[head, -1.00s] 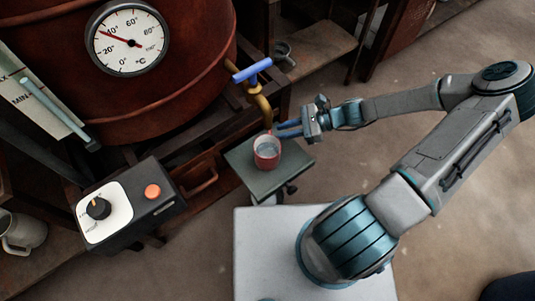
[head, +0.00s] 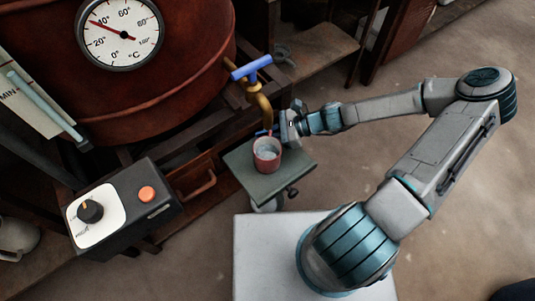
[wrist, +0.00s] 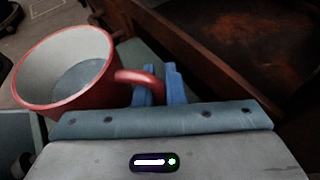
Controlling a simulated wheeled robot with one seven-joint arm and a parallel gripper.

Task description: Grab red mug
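The red mug (head: 267,155) stands upright on a small dark green platform (head: 243,168), below the brass tap. It has a pale inside and something greyish in the bottom. In the wrist view the mug (wrist: 65,72) is at the left, with its handle (wrist: 145,82) reaching right to my gripper. My gripper (head: 268,133) is at the mug's far right side. In the wrist view its two blue fingers (wrist: 160,85) stand close together with a narrow gap, at the handle. The handle's end is partly hidden there, so I cannot tell whether they press on it.
A brass tap (head: 262,98) with a blue lever (head: 251,68) hangs just above the mug, from a rusty red vat (head: 185,100) with a dial. A black control box (head: 122,210) with an orange button stands at left. Open floor lies right.

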